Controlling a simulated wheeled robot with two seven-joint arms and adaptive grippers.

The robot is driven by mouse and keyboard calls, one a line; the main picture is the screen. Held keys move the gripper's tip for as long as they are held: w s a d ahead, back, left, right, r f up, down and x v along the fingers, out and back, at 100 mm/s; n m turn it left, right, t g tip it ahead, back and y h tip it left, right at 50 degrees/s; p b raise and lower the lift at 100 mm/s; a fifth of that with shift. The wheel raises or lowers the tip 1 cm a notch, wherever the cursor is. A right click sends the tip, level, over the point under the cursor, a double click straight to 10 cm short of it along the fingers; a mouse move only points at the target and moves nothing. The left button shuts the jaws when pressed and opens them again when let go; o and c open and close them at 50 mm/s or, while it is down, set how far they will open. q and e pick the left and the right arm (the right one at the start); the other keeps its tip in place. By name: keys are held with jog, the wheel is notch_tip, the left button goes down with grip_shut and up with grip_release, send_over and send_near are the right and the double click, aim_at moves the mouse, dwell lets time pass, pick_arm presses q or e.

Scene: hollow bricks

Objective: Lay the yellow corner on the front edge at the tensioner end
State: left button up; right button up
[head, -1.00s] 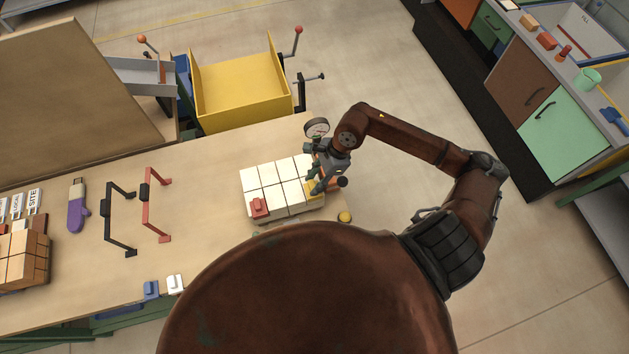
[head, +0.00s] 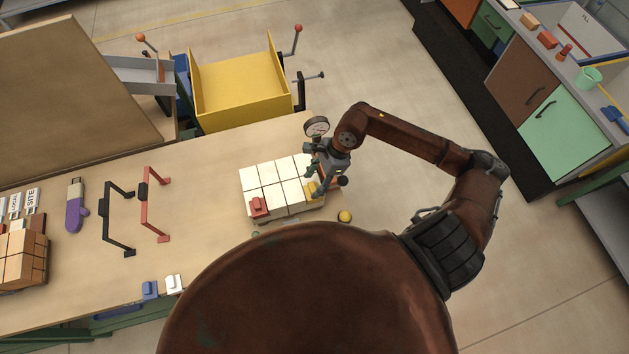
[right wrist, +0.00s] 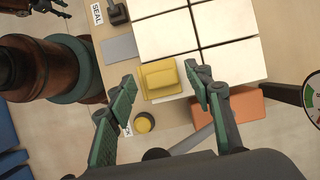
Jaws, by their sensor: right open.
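The yellow corner (head: 313,191) lies at the near right corner of the block of pale bricks (head: 268,176), on its edge. In the right wrist view the yellow corner (right wrist: 163,80) overlaps the white brick tops (right wrist: 168,38) and has a raised lump. My right gripper (head: 320,186) is over it. In the right wrist view the fingers of my right gripper (right wrist: 165,88) stand apart on either side of the yellow corner, with a gap visible on the left. A red corner (head: 258,207) sits at the near left of the block.
A dial gauge (head: 317,126) stands just behind my right gripper. An orange part (right wrist: 247,106) lies close to the right finger. A yellow knob (head: 345,216) is at the table edge. Red and black frames (head: 150,205) stand left, with free tabletop between.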

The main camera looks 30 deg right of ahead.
jog(key=shift+r, duration=0.3)
jog(key=shift+r+p, duration=0.35)
jog(key=shift+p, duration=0.35)
jog(key=b+v, duration=0.2)
jog(key=v, duration=1)
